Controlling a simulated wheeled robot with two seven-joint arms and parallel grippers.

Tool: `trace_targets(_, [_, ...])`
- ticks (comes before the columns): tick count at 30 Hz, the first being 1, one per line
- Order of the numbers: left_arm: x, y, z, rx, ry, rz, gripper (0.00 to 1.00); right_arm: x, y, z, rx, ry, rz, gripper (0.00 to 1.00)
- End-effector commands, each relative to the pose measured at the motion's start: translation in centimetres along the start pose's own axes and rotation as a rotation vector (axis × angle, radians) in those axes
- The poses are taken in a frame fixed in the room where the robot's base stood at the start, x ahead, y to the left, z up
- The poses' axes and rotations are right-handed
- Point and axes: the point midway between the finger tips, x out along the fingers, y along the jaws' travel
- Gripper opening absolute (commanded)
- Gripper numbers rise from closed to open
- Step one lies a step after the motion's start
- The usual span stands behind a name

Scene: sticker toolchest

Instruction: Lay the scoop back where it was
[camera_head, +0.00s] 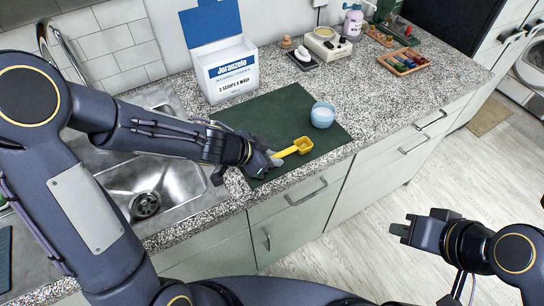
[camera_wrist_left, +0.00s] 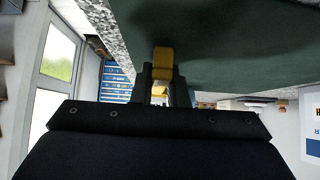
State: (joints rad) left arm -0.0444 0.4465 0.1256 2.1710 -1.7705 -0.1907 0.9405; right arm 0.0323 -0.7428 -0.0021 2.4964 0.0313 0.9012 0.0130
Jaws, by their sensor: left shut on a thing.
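The yellow scoop (camera_head: 303,145) is in my left gripper (camera_head: 268,160), which is shut on its handle. In the head view its bowl points right, over the dark green mat (camera_head: 285,108). In the left wrist view, a yellow part of the scoop (camera_wrist_left: 162,58) shows between the dark fingers (camera_wrist_left: 159,85). I cannot tell whether the scoop touches the mat. My right gripper (camera_head: 400,228) is empty, held out over the floor; its finger gap is unclear.
An open white box (camera_head: 228,75) with a blue lid stands behind the mat. A light blue cup (camera_head: 322,117) stands on the mat right of the scoop. A metal sink (camera_head: 160,185) lies left. A wooden tray (camera_head: 404,62) and other items stand at the back right.

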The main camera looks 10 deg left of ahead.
Motion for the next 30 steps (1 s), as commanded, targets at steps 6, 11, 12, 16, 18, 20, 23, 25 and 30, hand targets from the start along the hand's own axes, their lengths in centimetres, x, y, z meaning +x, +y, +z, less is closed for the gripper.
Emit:
trace_targets(6, [0.2, 0.0, 0.2, 0.000, 0.000, 0.000, 0.00, 0.2, 0.1, 0.1, 0.000, 0.000, 0.000, 0.00])
trace_targets(11, [0.4, 0.0, 0.5, 0.000, 0.000, 0.000, 0.00, 0.5, 0.2, 0.2, 0.000, 0.000, 0.000, 0.00])
trace_targets(12, [0.5, 0.0, 0.5, 0.000, 0.000, 0.000, 0.00, 0.5, 0.2, 0.3, 0.000, 0.000, 0.000, 0.00])
trace_targets(16, [0.7, 0.0, 0.7, -0.001, -0.001, 0.000, 0.00, 0.7, 0.3, 0.3, 0.000, 0.000, 0.000, 0.00])
trace_targets(18, [0.8, 0.0, 0.9, -0.001, -0.002, 0.000, 0.00, 0.8, 0.4, 0.4, 0.000, 0.000, 0.000, 0.00])
trace_targets(20, [0.9, 0.0, 1.0, -0.001, -0.003, 0.001, 0.00, 0.9, 0.4, 0.5, 0.000, 0.000, 0.000, 0.00])
trace_targets(23, [1.1, 0.1, 1.3, -0.002, -0.005, 0.001, 0.00, 1.1, 0.5, 0.5, 0.000, 0.000, 0.000, 0.00])
trace_targets(25, [1.2, 0.1, 1.5, -0.003, -0.008, 0.002, 0.00, 1.2, 0.5, 0.6, 0.000, 0.000, 0.000, 0.00])
trace_targets(30, [1.6, 0.1, 2.0, -0.005, -0.014, 0.002, 0.00, 1.4, 0.7, 0.7, 0.000, 0.000, 0.000, 0.00])
